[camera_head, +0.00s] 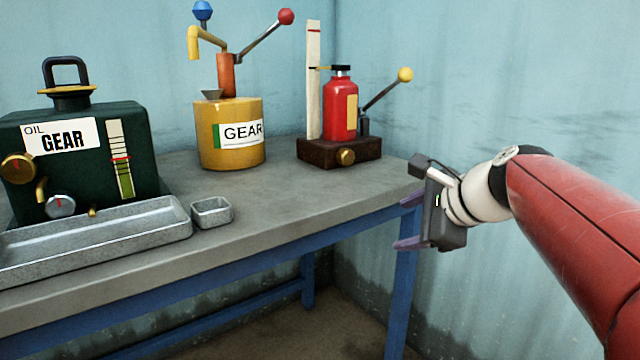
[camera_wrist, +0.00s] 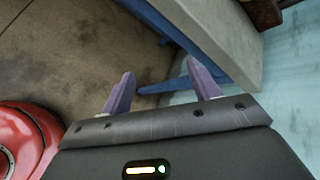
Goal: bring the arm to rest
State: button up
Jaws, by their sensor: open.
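My gripper (camera_head: 408,221) is at the right end of the workbench in the head view, its fingers pointing left toward the bench's corner and blue leg. In the wrist view its two purple fingers (camera_wrist: 160,93) are spread apart with nothing between them. Beyond them show the brown floor (camera_wrist: 60,60) and the blue bench frame (camera_wrist: 170,30). My red arm reaches in from the right edge of the head view. I cannot tell whether a finger touches the bench edge.
The grey bench (camera_head: 300,190) holds a green GEAR oil tank (camera_head: 80,165), a metal tray (camera_head: 100,235), a small tray (camera_head: 211,211), a yellow GEAR can with pump (camera_head: 230,150) and a red bottle (camera_head: 340,108) on a brown base (camera_head: 320,150). Blue walls stand behind.

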jog(key=s+f+n+g+h+p, duration=0.1)
jog(key=s+f+n+h, duration=0.1)
jog(key=s+f+n, duration=0.5)
jog(key=s+f+n+g+h+p, duration=0.1)
jog(key=s+f+n+g+h, duration=0.1)
jog(key=s+f+n, duration=0.6)
jog(key=s+n+h, duration=0.1)
jog(key=s+n, duration=0.3)
jog(key=s, duration=0.2)
jog(key=shift+s+d+f, duration=0.15)
jog(key=shift+s+d, duration=0.05)
jog(key=shift+d, duration=0.05)
